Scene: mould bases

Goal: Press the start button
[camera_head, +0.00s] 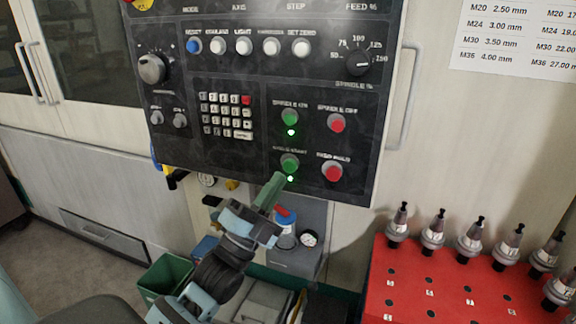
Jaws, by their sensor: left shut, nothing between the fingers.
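The black control panel (200,75) fills the upper middle of the head view. My left gripper (277,180) is shut and empty. My right gripper is not in view.
Red buttons (336,122) sit right of the green ones. A red rack (445,289) with several tool holders stands at lower right. A pressure gauge (309,238) and a green bin (163,273) are below the panel. A door handle (404,98) is right of the panel.

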